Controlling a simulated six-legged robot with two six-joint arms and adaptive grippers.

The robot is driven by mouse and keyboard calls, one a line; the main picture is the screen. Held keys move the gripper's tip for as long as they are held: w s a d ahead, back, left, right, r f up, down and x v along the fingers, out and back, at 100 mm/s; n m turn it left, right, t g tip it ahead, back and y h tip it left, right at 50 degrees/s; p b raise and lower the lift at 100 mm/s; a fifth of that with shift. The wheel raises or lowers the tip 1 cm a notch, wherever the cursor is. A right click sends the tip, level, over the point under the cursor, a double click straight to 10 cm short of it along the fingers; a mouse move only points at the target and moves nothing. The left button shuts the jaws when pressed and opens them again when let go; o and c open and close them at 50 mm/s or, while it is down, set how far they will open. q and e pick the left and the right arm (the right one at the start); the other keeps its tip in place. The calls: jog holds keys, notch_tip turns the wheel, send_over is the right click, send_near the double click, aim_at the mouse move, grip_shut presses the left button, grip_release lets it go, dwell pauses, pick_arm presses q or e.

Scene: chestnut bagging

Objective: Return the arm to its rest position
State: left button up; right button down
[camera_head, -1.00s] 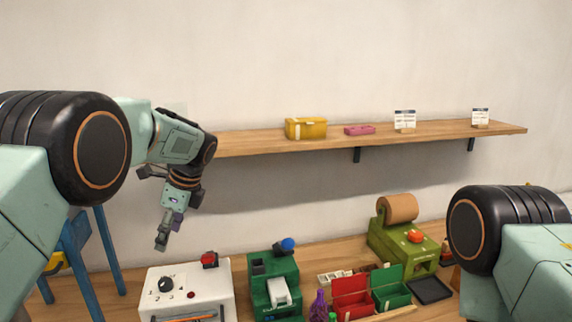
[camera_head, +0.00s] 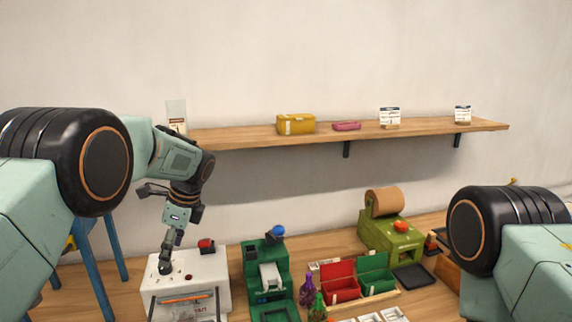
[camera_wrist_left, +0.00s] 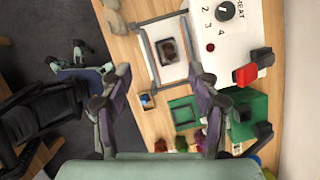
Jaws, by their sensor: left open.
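My left arm comes in from the left in the head view, bent downward. Its gripper (camera_head: 169,253) hangs in front of the white heat sealer (camera_head: 208,270), overlapping its top edge in the picture; I cannot tell the gap. In the left wrist view the two fingers of my left gripper (camera_wrist_left: 156,90) are spread wide with nothing between them. Below them lies a clear pouch with dark contents (camera_wrist_left: 169,54) in the sealer's front frame. Only the shoulder of my right arm shows at the right; its gripper is out of view.
A wooden shelf (camera_head: 345,136) holds a yellow box (camera_head: 296,124) and a pink case (camera_head: 346,126). On the table stand a green machine (camera_head: 266,270), red and green open boxes (camera_head: 340,283) and an olive roll dispenser (camera_head: 388,235). A blue stool (camera_head: 97,270) stands left.

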pick_arm(q)
jog(key=s+d+f+n+h, duration=0.15)
jog(key=s+f+n, duration=0.25)
jog(key=s+f, duration=0.65)
jog(key=s+d+f+n+h, duration=0.1)
jog(key=s+f+n+h, duration=0.15)
jog(key=s+f, duration=0.8)
jog(key=s+f+n, duration=0.2)
jog(key=s+n, duration=0.4)
jog(key=s, duration=0.6)
jog(key=s+f+n, duration=0.3)
jog(key=s+n, duration=0.3)
jog(key=s, duration=0.6)
notch_tip(320, 180, down, 21)
jog(key=b, duration=2.2)
jog(key=shift+d, duration=0.25)
pick_arm(e)
notch_tip(320, 180, down, 22)
jog(key=shift+w, duration=0.35)
